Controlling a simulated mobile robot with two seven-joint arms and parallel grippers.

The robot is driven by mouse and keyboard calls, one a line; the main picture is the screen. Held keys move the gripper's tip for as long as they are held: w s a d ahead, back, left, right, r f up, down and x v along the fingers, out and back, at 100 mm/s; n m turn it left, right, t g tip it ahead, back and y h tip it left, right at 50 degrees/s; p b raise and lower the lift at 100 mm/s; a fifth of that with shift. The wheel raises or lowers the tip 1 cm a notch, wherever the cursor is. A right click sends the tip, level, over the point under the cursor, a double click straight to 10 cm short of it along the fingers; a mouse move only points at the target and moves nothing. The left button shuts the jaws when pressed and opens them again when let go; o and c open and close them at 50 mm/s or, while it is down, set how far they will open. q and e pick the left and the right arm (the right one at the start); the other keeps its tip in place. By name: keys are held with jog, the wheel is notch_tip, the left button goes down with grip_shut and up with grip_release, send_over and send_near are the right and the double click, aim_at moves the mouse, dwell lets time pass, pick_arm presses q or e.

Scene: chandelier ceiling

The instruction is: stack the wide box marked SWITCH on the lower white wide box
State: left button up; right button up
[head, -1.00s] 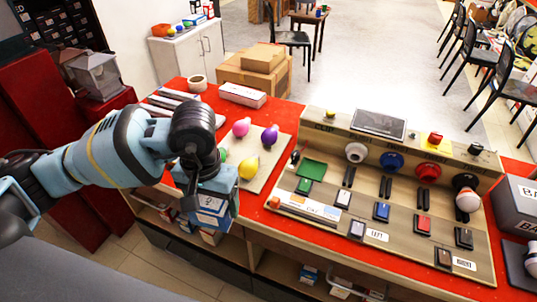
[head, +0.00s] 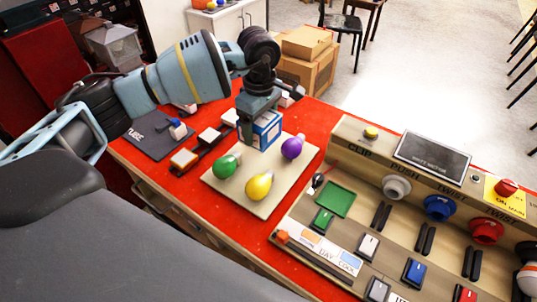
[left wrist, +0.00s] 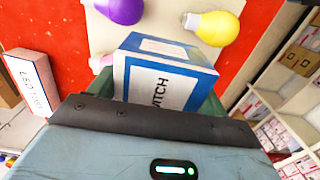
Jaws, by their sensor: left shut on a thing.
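The blue-and-white SWITCH box (head: 267,131) is in my left gripper (head: 259,108), which points down over the red table at the far edge of the bulb board. A long white box (left wrist: 30,83) marked LED TUBE lies on the table at the left of the wrist view. In the head view the white box (head: 291,97) shows only in part behind my gripper. My right gripper is in no view.
A board (head: 262,203) holds green, yellow and purple bulbs. A switch console (head: 400,190) stands to the right. A row of small switches and a dark TUBE pad (head: 155,133) lie left. Brown cartons (head: 307,55) stand beyond the table.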

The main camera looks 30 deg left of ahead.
pick_arm(q)
jog(key=shift+s+f, duration=0.15)
jog(key=shift+f, duration=0.2)
send_over(261, 164)
notch_tip(261, 164, down, 5)
jog(key=shift+f, duration=2.1)
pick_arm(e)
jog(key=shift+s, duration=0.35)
pick_arm(q)
jog(key=shift+f, duration=0.1)
jog(key=o, duration=1)
jog(key=shift+o, duration=0.2)
